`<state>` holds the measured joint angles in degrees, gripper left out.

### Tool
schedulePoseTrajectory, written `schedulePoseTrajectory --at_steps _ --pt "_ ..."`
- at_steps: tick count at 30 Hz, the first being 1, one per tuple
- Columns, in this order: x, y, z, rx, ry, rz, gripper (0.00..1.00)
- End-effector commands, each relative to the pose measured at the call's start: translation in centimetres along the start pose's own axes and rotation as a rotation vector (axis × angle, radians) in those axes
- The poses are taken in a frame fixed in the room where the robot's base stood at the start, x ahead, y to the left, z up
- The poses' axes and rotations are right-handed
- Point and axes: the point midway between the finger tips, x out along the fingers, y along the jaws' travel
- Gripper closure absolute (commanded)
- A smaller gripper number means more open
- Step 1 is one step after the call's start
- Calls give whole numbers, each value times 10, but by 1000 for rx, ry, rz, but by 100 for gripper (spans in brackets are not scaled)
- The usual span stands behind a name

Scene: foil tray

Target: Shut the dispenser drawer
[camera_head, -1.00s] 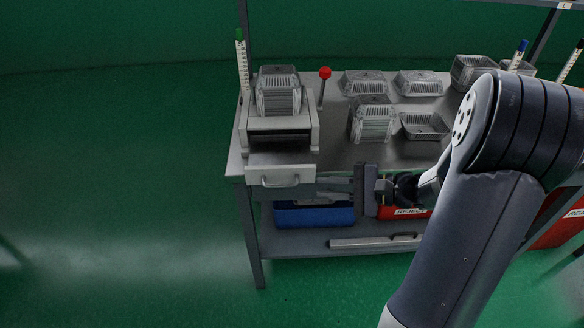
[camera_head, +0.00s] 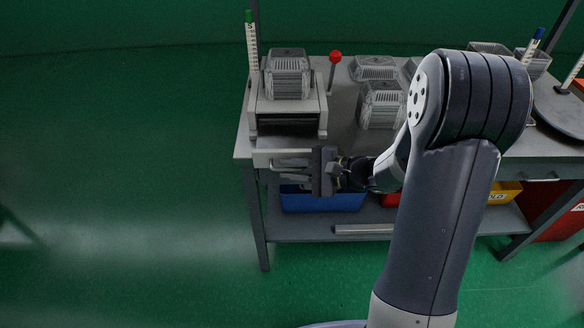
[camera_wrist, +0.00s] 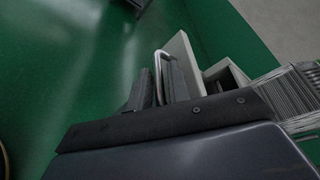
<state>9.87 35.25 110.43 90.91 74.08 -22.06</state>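The dispenser (camera_head: 322,115) is a pale grey box with a dark slot, at the left end of the bench. Its drawer (camera_head: 264,157) sticks out at the front, below the slot. In the wrist view, the pale drawer front (camera_wrist: 183,52) stands apart from the dispenser body (camera_wrist: 226,76). The silver handle (camera_wrist: 158,62) shows there between the fingers. My gripper (camera_head: 292,169) is at the drawer front in the head view and hides most of the handle. In the wrist view, my gripper (camera_wrist: 157,88) looks open, with one finger on each side of the handle bar and gaps visible.
Stacked foil trays (camera_head: 287,75) sit on the dispenser, and more trays (camera_head: 381,105) stand on the bench (camera_head: 345,140). A red-knobbed lever (camera_head: 335,58) is beside the dispenser. A blue bin (camera_head: 320,202) is on the lower shelf. The floor to the left is clear.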

Motion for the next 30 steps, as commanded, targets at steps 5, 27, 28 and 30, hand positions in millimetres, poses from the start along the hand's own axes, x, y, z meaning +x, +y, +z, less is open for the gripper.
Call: schedulePoseTrajectory --at_steps 5,27,28,30 --pt "0 0 0 0 0 0 84" --pt "2 -2 -6 2 0 1 100" --pt "3 -4 -10 1 0 1 100" --pt "7 -10 -20 0 0 1 100"
